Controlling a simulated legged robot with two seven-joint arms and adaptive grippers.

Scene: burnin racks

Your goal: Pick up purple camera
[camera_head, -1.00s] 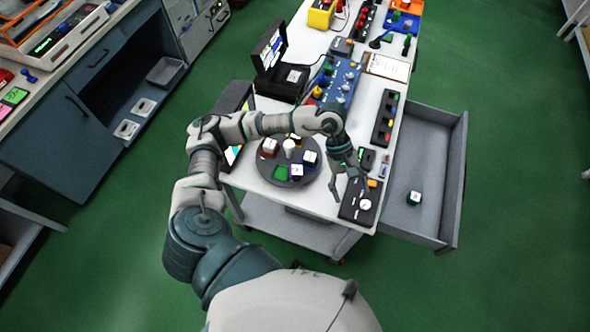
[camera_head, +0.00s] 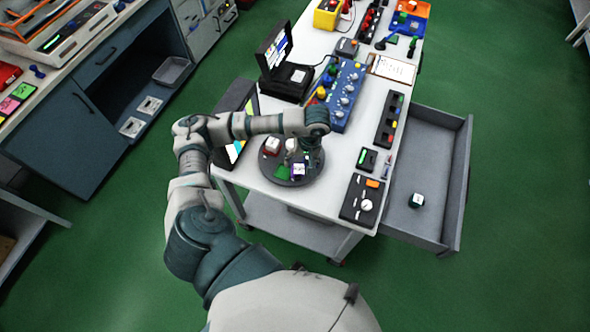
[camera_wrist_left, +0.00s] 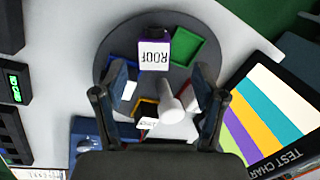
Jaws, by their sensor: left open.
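The purple camera, a small cube with a white labelled face (camera_wrist_left: 153,54), sits on the dark round turntable (camera_wrist_left: 108,62). In the head view its purple body (camera_head: 298,171) shows at the turntable's near right part. My left gripper (camera_wrist_left: 155,88) is open, with its fingers spread above the turntable. In the wrist view the camera is just ahead of the fingertips and not between them. In the head view the left gripper (camera_head: 302,158) hangs over the turntable's right side, its fingers partly hard to make out. My right gripper is not in view.
The turntable also holds a red-and-white cube (camera_head: 272,146), a green tray (camera_wrist_left: 187,47), a blue cube (camera_wrist_left: 124,82) and a white cylinder (camera_wrist_left: 170,106). A black control box (camera_head: 362,200) is at right.

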